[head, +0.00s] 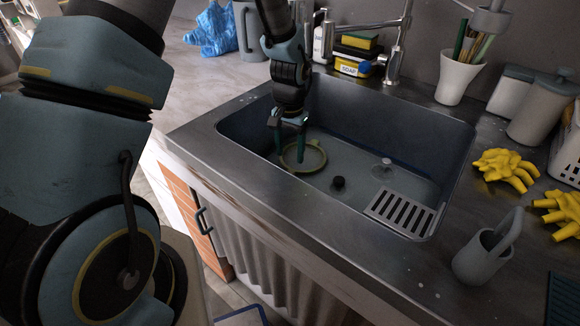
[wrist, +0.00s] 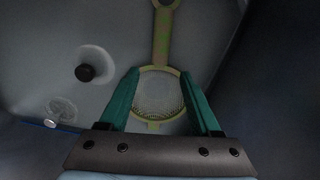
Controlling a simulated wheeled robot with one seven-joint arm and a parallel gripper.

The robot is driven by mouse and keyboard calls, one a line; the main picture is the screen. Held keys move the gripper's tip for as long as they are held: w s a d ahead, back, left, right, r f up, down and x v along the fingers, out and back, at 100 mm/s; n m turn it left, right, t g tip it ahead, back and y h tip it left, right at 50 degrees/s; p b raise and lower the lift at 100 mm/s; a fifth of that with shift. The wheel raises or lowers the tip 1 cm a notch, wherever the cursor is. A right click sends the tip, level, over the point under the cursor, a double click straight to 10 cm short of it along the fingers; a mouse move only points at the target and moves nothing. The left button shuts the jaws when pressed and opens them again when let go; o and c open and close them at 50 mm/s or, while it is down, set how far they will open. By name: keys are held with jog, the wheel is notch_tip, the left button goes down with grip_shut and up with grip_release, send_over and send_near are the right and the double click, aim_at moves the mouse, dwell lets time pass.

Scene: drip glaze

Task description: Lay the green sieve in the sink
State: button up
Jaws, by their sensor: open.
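The green sieve (head: 304,157) lies on the bottom of the sink (head: 354,120), toward its left end. In the wrist view the sieve (wrist: 160,92) shows a round mesh bowl and a handle pointing away from my gripper. My gripper (head: 290,136) reaches down into the sink just above the sieve. In the wrist view its two green fingers (wrist: 163,92) are spread apart, one on each side of the mesh bowl. I cannot tell whether either finger touches the rim. Part of the sieve is hidden behind the fingers in the head view.
A black plug (head: 338,183) and a clear glass item (head: 382,168) are on the sink floor. A grey slotted rack (head: 402,211) sits at the sink's near right corner. The faucet (head: 396,52) rises behind.

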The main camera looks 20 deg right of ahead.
notch_tip(320, 180, up, 4)
jog(key=shift+f, duration=0.2)
jog(key=shift+r, duration=0.1)
dwell(0.3)
